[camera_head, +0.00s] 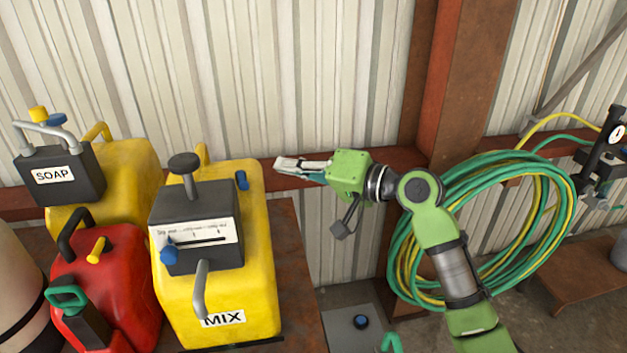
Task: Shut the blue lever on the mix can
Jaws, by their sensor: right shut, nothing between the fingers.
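The yellow mix can (257,290) stands on a brown bench at the lower left, with a MIX label on its front. A dark grey box (205,205) sits on top, with a black knob, a grey handle and a white scale plate. A blue lever (169,254) sits at the left end of the scale slot. A small blue part (241,181) shows on the can's top right. My right gripper (278,163) is shut and empty, to the right of and behind the can's top, apart from the lever. My left gripper is out of view.
A yellow soap can (125,180) and a red can (120,280) stand close on the left. A coiled green hose (520,215) hangs on the right, behind my right arm. A rusty steel post (465,80) and corrugated wall stand behind.

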